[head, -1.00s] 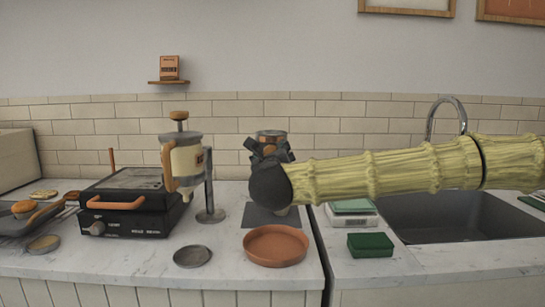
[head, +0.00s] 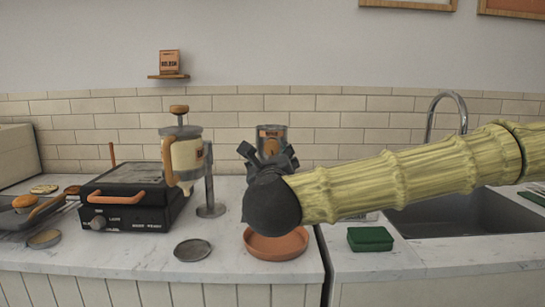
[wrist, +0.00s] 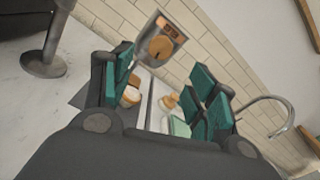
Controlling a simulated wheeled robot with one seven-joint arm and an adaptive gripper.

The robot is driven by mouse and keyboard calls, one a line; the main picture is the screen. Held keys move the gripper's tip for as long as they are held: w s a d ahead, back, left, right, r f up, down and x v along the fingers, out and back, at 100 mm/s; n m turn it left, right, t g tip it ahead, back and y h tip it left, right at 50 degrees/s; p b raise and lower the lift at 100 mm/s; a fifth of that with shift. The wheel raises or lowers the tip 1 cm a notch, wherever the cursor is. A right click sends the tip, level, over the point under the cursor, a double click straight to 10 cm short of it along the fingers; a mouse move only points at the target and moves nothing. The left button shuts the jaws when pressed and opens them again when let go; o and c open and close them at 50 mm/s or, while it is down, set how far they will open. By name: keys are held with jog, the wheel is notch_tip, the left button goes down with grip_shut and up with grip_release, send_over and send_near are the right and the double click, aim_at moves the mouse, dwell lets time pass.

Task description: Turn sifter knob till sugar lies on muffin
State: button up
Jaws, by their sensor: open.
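My gripper is open and apart from the knob, nearer the head camera and a little lower. In the wrist view the sifter (wrist: 168,28) and its knob (wrist: 160,46) lie beyond my gripper's teal-padded fingers (wrist: 163,72). A muffin (wrist: 131,94) with pale and brown parts shows below the sifter, partly behind the left finger. I cannot tell whether sugar lies on it. My arm hides the muffin in the head view.
A terracotta dish (head: 275,248) sits below my gripper. A batter dispenser (head: 185,160) on a stand and a black griddle (head: 133,195) are to the left. A green sponge (head: 370,239) and the sink (head: 450,215) are to the right. A brown-topped item (wrist: 171,102) shows between the fingers.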

jog(key=shift+s, duration=0.85)
jog(key=shift+r, duration=0.1)
